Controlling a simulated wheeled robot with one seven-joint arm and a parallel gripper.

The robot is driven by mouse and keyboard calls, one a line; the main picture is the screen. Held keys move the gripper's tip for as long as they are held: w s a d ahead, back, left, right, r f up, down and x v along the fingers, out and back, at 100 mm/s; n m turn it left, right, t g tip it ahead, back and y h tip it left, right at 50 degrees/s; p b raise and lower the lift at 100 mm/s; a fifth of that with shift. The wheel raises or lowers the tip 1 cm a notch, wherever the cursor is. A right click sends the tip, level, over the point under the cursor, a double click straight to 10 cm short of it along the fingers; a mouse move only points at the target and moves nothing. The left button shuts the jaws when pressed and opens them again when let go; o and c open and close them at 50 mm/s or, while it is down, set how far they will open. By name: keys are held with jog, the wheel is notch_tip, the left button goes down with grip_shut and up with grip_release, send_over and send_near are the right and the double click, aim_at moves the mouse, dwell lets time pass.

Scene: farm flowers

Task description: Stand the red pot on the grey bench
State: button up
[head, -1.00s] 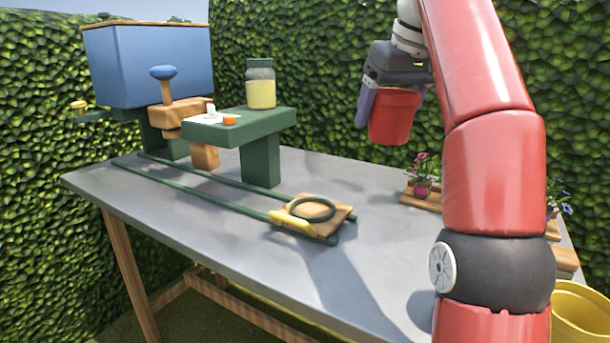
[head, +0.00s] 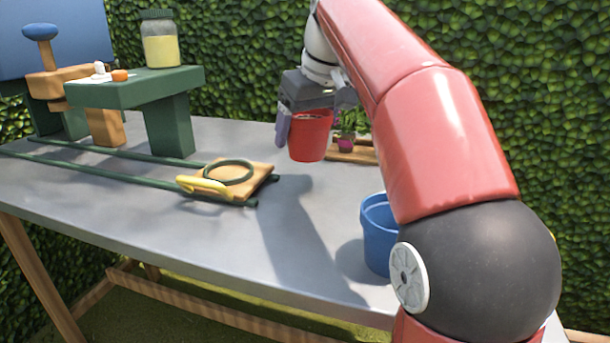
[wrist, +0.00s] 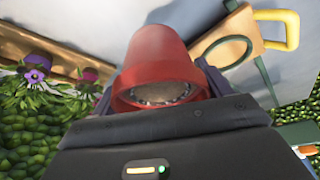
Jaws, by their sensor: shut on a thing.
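The red pot (head: 311,136) hangs upright in my gripper (head: 308,112) above the back part of the grey bench (head: 225,240). In the wrist view the red pot (wrist: 157,62) fills the middle, with a finger on each side of it and brown soil-like filling in its mouth. My gripper is shut on the pot. The pot appears to be clear of the bench top, with a shadow on the bench in front of it.
A wooden board (head: 248,182) with a green ring and yellow handle lies left of the pot, by green rails. A green stand (head: 170,95) carries a jar (head: 160,42). A blue bucket (head: 377,235) is at front right. A flower tray (head: 350,152) is behind. Bare bench lies centrally.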

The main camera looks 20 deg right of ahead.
aim_at(322, 126)
jog(key=shift+f+b, duration=0.85)
jog(key=shift+f, duration=2.15)
jog(key=shift+f, duration=0.1)
jog(key=o, duration=1.1)
jog(key=shift+o, duration=0.2)
jog(key=p+v, duration=0.3)
jog(key=v, duration=0.8)
jog(key=shift+s+r+p, duration=0.2)
jog(key=shift+r+p, duration=0.1)
jog(key=shift+r, duration=0.25)
